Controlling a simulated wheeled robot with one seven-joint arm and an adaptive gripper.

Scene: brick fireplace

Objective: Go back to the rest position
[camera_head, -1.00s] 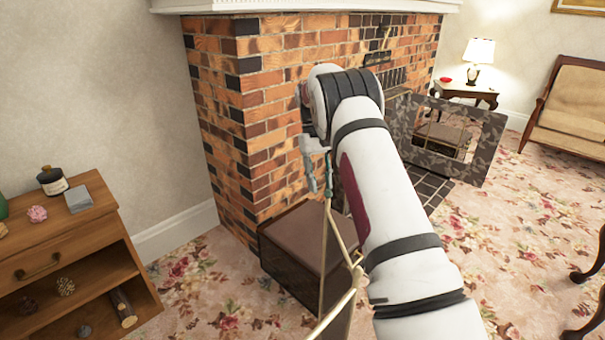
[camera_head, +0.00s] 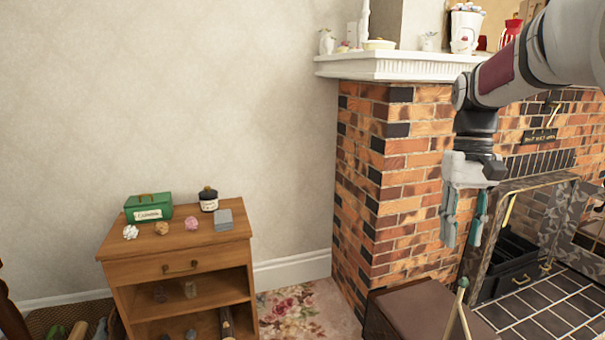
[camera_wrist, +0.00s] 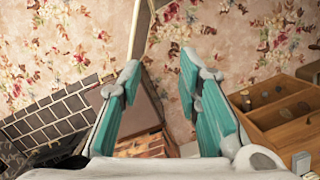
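My gripper (camera_head: 463,225) hangs fingers-down in front of the brick fireplace (camera_head: 400,180), at the right of the head view. In the wrist view my gripper (camera_wrist: 155,85) shows its two teal finger pads well apart, with nothing between them but the view of the floor and a brown box below. The gripper is open and empty. My arm reaches in from the upper right, with the forearm level and the wrist bent down.
A brown box (camera_head: 415,312) stands below my gripper, with a thin brass-coloured rod (camera_head: 458,305) by it. A wooden cabinet (camera_head: 180,262) at the left carries a green box (camera_head: 148,207), a dark jar (camera_head: 208,199) and small items. A white mantel (camera_head: 400,66) juts out above.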

